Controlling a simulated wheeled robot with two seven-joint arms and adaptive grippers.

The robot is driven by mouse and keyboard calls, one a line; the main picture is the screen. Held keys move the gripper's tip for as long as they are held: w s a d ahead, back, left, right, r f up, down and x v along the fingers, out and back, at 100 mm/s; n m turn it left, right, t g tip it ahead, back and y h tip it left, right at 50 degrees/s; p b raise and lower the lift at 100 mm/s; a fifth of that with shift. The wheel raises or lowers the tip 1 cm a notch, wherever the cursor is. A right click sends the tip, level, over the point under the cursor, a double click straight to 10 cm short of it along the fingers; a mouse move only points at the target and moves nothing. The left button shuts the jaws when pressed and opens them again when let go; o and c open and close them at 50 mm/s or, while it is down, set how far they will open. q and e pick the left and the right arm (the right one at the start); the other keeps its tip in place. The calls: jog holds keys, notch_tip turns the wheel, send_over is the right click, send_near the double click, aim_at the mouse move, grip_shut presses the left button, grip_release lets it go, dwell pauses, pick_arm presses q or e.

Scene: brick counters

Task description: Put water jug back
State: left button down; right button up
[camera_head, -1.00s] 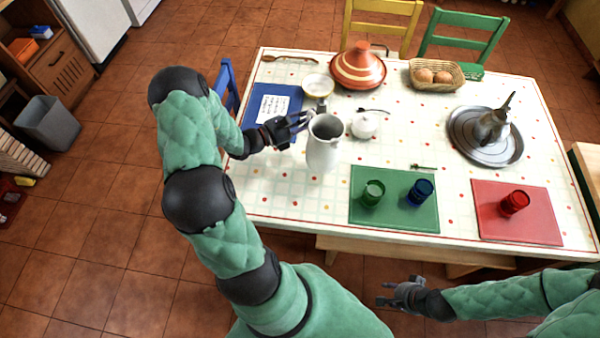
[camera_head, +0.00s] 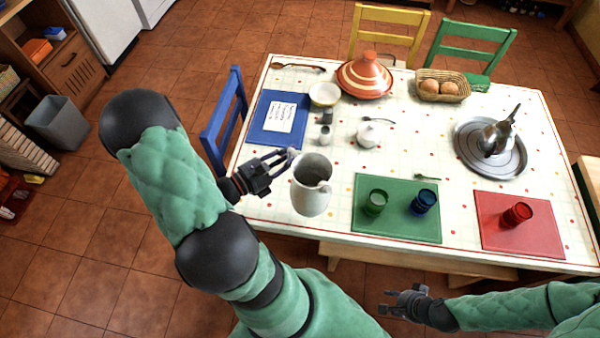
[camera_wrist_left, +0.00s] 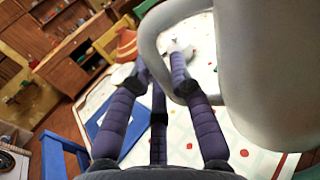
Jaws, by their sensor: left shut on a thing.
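The white water jug (camera_head: 312,190) is in the head view, over the near left part of the table, left of the green mat. My left gripper (camera_head: 276,172) is shut on its handle, at the jug's left side. In the left wrist view the jug (camera_wrist_left: 262,70) fills the right side, and the fingers of my left gripper (camera_wrist_left: 163,82) close around the handle. The jug's base looks to be above or at the table's near edge; the exact height is hard to tell. My right gripper (camera_head: 400,300) is in front of the table, away from the jug, and its fingers look spread and empty.
A green mat (camera_head: 397,232) bears a green cup (camera_head: 376,202) and a blue cup (camera_head: 424,201). A red mat (camera_head: 500,240) bears a red cup (camera_head: 518,213). A white sugar bowl (camera_head: 367,136), small shakers (camera_head: 325,137) and a blue mat (camera_head: 262,135) lie behind the jug. A blue chair (camera_head: 226,120) stands left.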

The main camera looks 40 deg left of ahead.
pick_arm(q)
jog(key=w+a+f+b, duration=0.8)
jog(key=w+a+f, duration=0.1)
jog(key=f, duration=0.3)
jog(key=shift+a+f, duration=0.35)
jog(key=shift+a, duration=0.45)
jog(key=c, duration=1.1)
grip_release()
jog(key=shift+s+d+f, duration=0.1)
jog(key=shift+c, duration=0.2)
